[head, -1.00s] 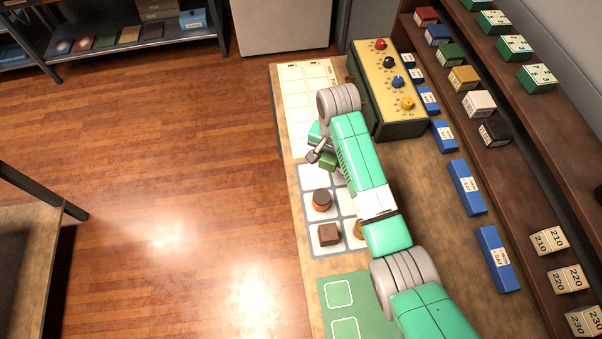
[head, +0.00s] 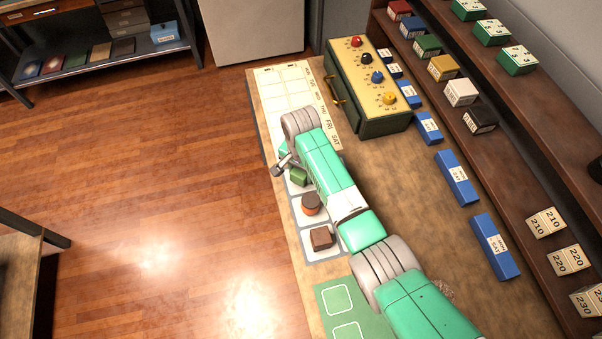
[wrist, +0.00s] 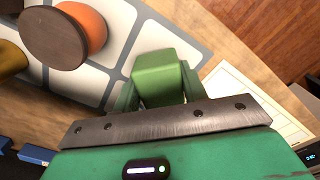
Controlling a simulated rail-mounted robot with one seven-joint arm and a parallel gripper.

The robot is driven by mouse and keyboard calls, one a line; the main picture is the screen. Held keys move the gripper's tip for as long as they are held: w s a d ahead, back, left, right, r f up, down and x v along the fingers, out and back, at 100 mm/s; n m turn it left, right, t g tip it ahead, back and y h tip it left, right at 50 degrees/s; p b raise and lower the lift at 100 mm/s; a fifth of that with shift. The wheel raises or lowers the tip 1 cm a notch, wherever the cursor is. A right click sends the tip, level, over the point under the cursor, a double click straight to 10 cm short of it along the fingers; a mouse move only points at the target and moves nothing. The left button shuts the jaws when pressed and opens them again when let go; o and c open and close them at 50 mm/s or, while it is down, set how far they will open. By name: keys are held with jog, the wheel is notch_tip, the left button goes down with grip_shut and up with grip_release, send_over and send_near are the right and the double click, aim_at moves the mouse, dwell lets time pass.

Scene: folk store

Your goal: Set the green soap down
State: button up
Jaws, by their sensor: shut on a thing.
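The green soap (head: 299,176) is a small green block. In the wrist view the soap (wrist: 160,74) sits between the two green fingers of my gripper (wrist: 159,92), which is shut on it. It is over the end of a mat of white squares with grey borders (wrist: 113,48). I cannot tell whether it touches the mat. In the head view my arm partly hides the mat and gripper.
An orange round thing with a dark brown top (head: 311,203) and a brown block (head: 321,237) stand on the mat. A calendar sheet (head: 285,88) lies beyond it, a green mat (head: 340,300) nearer. A knobbed box (head: 368,92) stands at the back.

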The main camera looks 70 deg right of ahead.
jog(key=shift+f, duration=0.5)
jog(key=shift+f, duration=0.15)
jog(key=o, duration=1)
notch_tip(320, 180, up, 12)
jog(key=shift+r+p, duration=0.15)
jog(key=shift+p, duration=1.05)
